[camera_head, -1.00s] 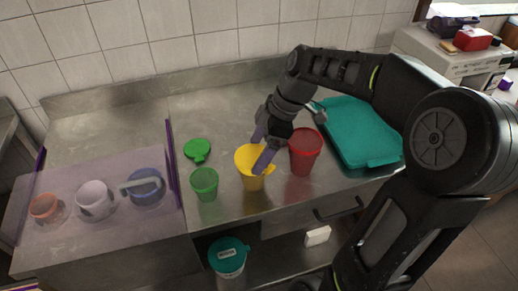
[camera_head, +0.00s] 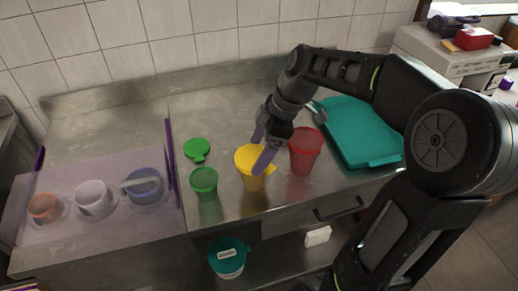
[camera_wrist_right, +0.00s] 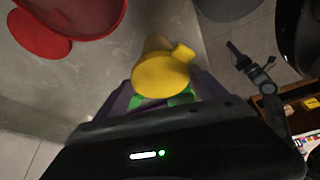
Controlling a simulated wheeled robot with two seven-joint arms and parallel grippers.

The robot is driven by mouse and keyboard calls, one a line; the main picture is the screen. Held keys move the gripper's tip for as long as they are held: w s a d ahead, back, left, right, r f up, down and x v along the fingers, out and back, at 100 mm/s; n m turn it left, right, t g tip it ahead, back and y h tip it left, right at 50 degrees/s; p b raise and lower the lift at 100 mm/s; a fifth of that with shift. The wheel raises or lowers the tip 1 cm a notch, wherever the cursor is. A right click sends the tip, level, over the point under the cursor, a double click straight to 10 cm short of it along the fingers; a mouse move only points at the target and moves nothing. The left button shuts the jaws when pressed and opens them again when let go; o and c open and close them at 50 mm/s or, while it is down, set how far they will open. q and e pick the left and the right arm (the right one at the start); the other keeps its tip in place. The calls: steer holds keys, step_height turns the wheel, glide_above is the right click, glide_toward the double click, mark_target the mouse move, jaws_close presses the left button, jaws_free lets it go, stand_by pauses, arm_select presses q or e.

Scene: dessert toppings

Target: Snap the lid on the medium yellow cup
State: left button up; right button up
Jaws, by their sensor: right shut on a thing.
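The medium yellow cup (camera_head: 253,183) stands upright on the steel counter, between a green cup and a red cup. A solid yellow lid (camera_head: 246,153) with a side tab is at the cup's mouth. In the right wrist view the round yellow lid (camera_wrist_right: 160,76) and its tab show between the purple fingers. My right gripper (camera_head: 261,149) is shut on the lid, with its fingers at the rim from above. I cannot tell whether the lid is fully seated, because the fingers hide part of the rim. My left gripper is not in view.
The green cup (camera_head: 204,184) stands close left, with a green lid (camera_head: 197,148) lying behind it. The red cup (camera_head: 304,160) stands close right, beside a teal tray (camera_head: 361,133). Several mugs stand behind a clear purple-edged panel at left. The counter behind the cups is clear.

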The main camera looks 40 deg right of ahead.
steer(key=shift+f, duration=0.15)
stand_by(0.3)
steer(key=o, duration=1.2)
steer(key=shift+o, duration=0.2)
steer(key=shift+r+p, duration=1.65)
steer(key=shift+r, duration=1.4)
steer(key=shift+c, duration=0.2)
jaws_close()
